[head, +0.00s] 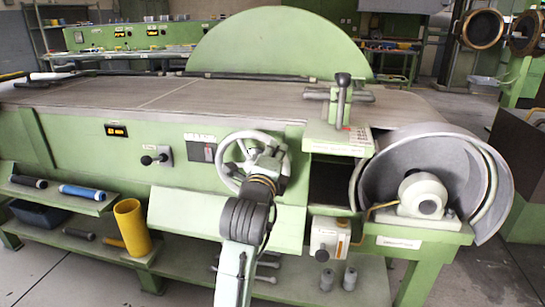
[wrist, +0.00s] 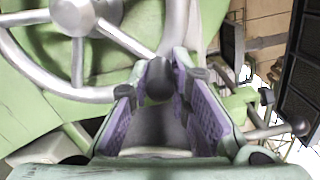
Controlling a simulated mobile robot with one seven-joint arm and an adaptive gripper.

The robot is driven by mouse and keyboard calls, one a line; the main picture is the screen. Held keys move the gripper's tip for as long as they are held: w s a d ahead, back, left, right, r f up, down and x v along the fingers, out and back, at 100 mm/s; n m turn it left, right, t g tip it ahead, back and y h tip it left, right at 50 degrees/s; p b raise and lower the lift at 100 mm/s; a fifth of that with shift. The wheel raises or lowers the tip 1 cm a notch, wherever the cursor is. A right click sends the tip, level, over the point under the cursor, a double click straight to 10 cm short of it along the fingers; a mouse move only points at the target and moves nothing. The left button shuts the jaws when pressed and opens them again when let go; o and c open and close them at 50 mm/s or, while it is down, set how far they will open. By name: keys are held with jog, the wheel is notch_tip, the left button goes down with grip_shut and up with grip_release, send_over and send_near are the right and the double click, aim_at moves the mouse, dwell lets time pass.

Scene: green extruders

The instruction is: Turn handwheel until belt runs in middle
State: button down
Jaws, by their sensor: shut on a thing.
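The grey handwheel (head: 231,163) is on the front of the green machine, and its spokes and rim fill the upper left of the wrist view (wrist: 40,72). My gripper (head: 268,158) is at the wheel's right side. In the wrist view, the purple-padded jaws (wrist: 172,88) are shut on a dark knob (wrist: 160,80) at the wheel's rim. My gripper and wrist hide the wheel's right part in the head view. The wide grey belt (head: 215,95) lies along the machine's top, with a light seam across it. I cannot tell how centred it runs at the right end.
A clamp lever (head: 341,97) stands above and right of the wheel. A curved grey drum guard (head: 440,160) bulges out at the right. A sloping green plate (head: 195,212) lies below the wheel, and a yellow cylinder (head: 133,228) stands on the lower shelf.

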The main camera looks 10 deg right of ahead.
jog(key=shift+d, duration=0.4)
jog(key=c, duration=1.5)
grip_release()
jog(key=shift+w+f, duration=0.1)
jog(key=shift+f, duration=0.05)
jog(key=shift+a, duration=0.15)
jog(key=shift+s+a, duration=0.15)
jog(key=shift+s, duration=0.25)
jog(key=v, duration=0.6)
jog(key=shift+s, duration=0.35)
